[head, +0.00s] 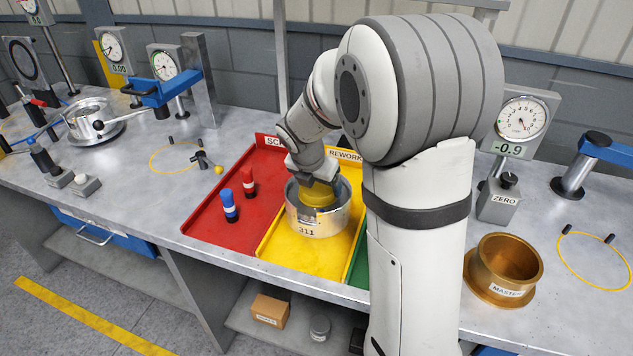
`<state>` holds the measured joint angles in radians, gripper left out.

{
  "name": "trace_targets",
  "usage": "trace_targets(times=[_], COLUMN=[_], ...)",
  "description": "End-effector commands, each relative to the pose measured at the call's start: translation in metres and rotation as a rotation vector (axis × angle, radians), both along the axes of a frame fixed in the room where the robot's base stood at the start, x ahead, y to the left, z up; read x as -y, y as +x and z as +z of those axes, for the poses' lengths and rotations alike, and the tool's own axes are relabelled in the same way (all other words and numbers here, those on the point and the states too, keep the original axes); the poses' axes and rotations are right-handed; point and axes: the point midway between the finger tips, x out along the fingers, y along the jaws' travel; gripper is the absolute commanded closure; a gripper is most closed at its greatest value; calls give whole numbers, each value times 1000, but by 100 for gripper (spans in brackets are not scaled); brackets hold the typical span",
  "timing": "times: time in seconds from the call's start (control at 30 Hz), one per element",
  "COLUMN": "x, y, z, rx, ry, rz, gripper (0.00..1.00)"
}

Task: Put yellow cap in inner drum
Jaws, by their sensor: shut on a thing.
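My gripper (312,176) is at the end of my arm, above the yellow rework tray (290,262). It is shut on the yellow cap (318,195), which it holds at the mouth of a silver drum (322,227) marked 311. The drum stands upright in the yellow tray. The cap appears inside the drum's rim, but I cannot tell whether it touches the bottom or an inner part. My wrist hides the drum's far side and part of the cap.
A red tray (210,222) on the left holds a blue peg (229,205) and a red peg (248,182). A green tray (356,268) is mostly behind my arm. A brass master ring (503,270) stands at right. Dial gauges (522,119) stand along the back.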

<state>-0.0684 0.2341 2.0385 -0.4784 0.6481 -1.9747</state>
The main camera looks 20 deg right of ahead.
Motion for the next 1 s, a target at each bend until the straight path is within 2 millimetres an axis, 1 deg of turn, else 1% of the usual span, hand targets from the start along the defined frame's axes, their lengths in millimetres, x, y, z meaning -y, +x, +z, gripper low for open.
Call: trace_targets(times=[0.07,0.1,0.3,0.53,0.63,0.9,1.0], x=[0,0,0,0,-2,-14,-17], y=[0,0,0,0,-1,-13,-17], z=[-2,-1,-1,-1,6,48,60], rx=[0,0,0,0,2,5,2], ry=[0,0,0,0,-1,1,0], rz=[0,0,0,0,1,2,2], gripper=[46,17,1,0,0,0,0])
